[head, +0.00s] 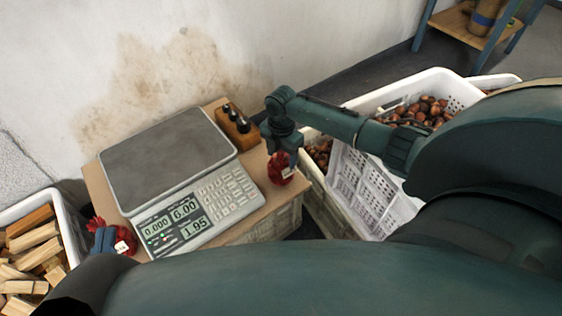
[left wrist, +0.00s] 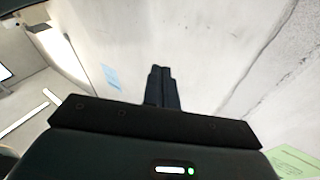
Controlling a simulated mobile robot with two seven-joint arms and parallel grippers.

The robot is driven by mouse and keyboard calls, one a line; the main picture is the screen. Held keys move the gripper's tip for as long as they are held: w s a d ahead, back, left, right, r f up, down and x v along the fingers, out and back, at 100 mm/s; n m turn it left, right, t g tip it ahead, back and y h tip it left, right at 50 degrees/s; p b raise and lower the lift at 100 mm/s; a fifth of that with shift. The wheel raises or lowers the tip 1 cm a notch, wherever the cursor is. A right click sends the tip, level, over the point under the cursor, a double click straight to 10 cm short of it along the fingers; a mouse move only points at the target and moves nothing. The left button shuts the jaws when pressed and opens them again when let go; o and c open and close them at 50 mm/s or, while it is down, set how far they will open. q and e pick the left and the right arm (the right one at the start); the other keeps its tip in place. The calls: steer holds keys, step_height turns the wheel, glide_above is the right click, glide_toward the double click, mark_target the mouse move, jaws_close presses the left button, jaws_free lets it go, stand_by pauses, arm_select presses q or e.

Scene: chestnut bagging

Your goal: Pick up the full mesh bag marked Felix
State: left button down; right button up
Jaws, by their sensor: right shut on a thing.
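A red mesh bag (head: 277,173) with a small white tag hangs at the tip of my right gripper (head: 281,155), by the right edge of the scale table. The gripper is shut on it, and the tag is too small to read. More red mesh (head: 124,234) with a white tag shows beside a blue object at the table's front left corner; that tag is also unreadable. In the left wrist view my left gripper (left wrist: 162,72) has its fingers together with nothing between them, in front of a pale wall.
A scale (head: 165,158) with a lit display and an empty plate stands on the table, near a wooden block (head: 237,128) with dark knobs. White crates (head: 343,196) and loose chestnuts (head: 425,108) are at right. A white bin (head: 66,212) of firewood is at left.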

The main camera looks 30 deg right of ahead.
steer(key=c, duration=0.4)
